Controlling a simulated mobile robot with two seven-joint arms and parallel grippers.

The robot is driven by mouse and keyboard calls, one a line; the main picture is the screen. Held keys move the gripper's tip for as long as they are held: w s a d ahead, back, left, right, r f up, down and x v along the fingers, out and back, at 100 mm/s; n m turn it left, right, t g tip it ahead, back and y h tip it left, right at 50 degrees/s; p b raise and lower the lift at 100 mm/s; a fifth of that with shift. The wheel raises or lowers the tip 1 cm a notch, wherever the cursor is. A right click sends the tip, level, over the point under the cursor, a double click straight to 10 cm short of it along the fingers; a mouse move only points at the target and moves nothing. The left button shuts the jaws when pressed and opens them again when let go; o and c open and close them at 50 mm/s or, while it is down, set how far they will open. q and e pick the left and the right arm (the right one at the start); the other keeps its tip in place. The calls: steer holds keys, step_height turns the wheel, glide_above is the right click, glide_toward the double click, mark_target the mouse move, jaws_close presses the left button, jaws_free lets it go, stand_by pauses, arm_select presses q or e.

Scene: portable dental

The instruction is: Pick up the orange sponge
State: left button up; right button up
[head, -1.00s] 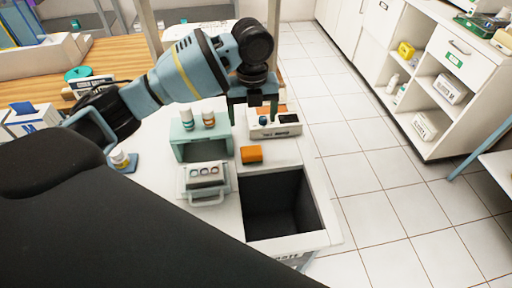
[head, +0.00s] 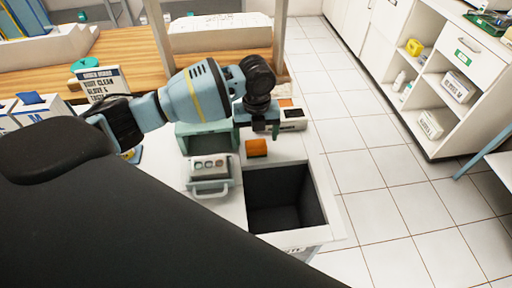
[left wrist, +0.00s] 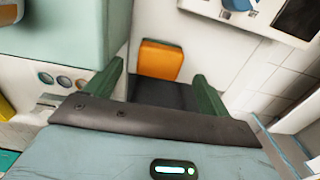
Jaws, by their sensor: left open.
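The orange sponge (head: 256,147) lies on the white top of the cart, just behind the dark square opening. It also shows in the left wrist view (left wrist: 159,60), beyond and between the two green fingers. My left gripper (head: 259,131) is above and slightly behind the sponge in the head view, fingers pointing down. In the left wrist view its fingers (left wrist: 160,85) are apart with nothing between them. The sponge is not held. My right gripper is not in view.
The dark open bin (head: 282,200) is in front of the sponge. A teal box (head: 196,143) and a grey case with a handle (head: 209,172) stand to its left. A white box with a dark panel (head: 293,120) is behind right. Tiled floor is free to the right.

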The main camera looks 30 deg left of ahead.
mark_target(256, 144)
arm_select(q)
steer(key=shift+f, duration=1.4)
steer(key=shift+c, duration=0.3)
steer(key=c, duration=1)
steer(key=shift+r, duration=0.1)
step_height(256, 144, up, 10)
steer(key=shift+f, duration=0.1)
